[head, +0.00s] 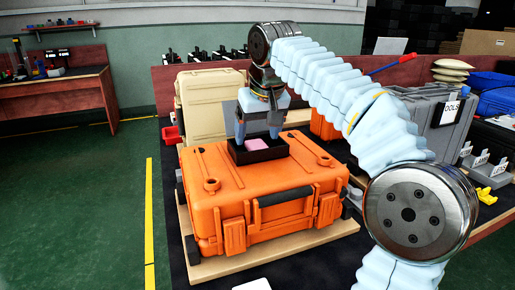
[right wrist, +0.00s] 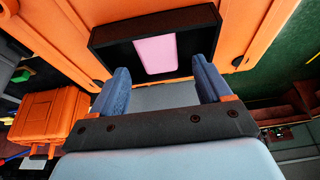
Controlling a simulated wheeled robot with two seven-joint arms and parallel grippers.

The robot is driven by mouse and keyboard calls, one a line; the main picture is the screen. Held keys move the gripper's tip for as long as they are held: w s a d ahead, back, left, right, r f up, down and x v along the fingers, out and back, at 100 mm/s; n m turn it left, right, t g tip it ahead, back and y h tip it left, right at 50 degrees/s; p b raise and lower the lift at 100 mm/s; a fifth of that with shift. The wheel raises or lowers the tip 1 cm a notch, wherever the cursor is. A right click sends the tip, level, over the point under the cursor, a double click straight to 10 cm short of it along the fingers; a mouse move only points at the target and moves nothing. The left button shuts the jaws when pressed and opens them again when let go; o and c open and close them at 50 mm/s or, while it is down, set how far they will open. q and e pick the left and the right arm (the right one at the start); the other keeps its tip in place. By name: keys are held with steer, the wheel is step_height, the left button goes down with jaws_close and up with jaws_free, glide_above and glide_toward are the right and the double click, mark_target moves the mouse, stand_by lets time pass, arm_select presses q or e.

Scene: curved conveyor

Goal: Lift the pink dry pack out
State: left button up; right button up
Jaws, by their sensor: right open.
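The pink dry pack (head: 257,143) lies in a small black open tray (head: 240,157) on top of the closed orange case (head: 205,172). In the right wrist view the flat pink pack (right wrist: 156,54) lies within the black tray (right wrist: 97,38), near its middle. My right gripper (head: 257,134) is above the tray in the head view, fingers pointing down. In the right wrist view its two blue fingers (right wrist: 163,82) are wide apart with nothing between them, at the tray's near edge. The fingers are apart from the pack. My left gripper is in neither view.
The orange case stands on a wooden board (head: 270,250) on a dark table. A beige case (head: 203,100) stands behind it, and a grey tool case (head: 440,122) is at the right. Another orange case (right wrist: 48,118) shows in the right wrist view.

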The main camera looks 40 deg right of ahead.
mark_target(255, 144)
steer(key=shift+x, duration=1.15)
steer(key=c, duration=1.1)
